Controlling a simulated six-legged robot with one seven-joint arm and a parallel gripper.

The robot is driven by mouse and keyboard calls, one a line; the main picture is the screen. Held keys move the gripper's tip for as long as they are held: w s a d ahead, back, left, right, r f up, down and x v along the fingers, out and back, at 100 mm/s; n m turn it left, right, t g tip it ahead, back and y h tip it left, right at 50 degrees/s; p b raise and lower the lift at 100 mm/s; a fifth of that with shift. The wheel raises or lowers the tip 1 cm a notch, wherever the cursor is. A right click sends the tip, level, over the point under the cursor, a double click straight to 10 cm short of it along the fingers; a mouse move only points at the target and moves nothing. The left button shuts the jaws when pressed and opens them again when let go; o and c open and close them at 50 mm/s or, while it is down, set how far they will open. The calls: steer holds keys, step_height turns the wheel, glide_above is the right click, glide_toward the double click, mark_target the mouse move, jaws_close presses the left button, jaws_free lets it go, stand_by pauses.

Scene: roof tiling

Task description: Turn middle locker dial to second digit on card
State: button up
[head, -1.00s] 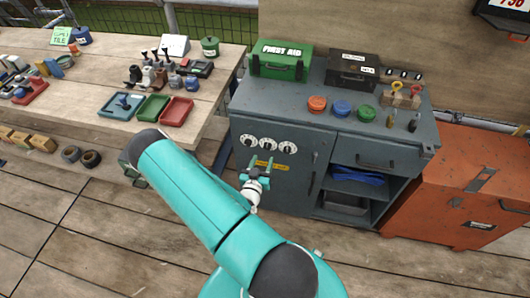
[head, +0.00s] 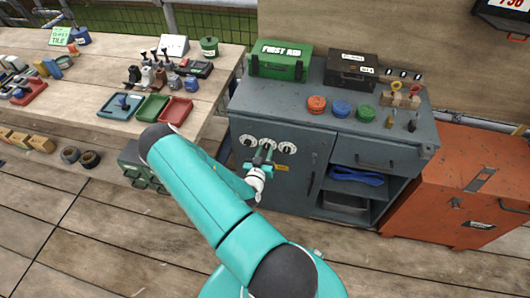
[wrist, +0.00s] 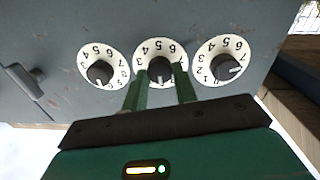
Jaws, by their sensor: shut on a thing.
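Three white locker dials with black knobs sit in a row on the grey cabinet's door. In the wrist view they appear upside down. The middle dial (wrist: 160,50) has my gripper (wrist: 160,82) at it, its two green fingers shut on the knob from both sides. In the head view my gripper (head: 262,157) reaches the middle dial from the front and partly hides it. The other dials, left (head: 246,140) and right (head: 288,148), are free. A card (head: 511,4) with red digits is cut off at the top right; its digits are hard to read.
The grey cabinet (head: 300,185) carries a green first aid box (head: 280,62), a black box (head: 351,70) and coloured lids on top. A wooden workbench (head: 85,85) with trays stands to the left. An orange chest (head: 455,190) stands to the right.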

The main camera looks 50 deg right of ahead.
steer(key=shift+n, duration=3.5)
steer(key=shift+s, duration=0.1)
steer(key=shift+f, duration=0.1)
steer(key=o, duration=1)
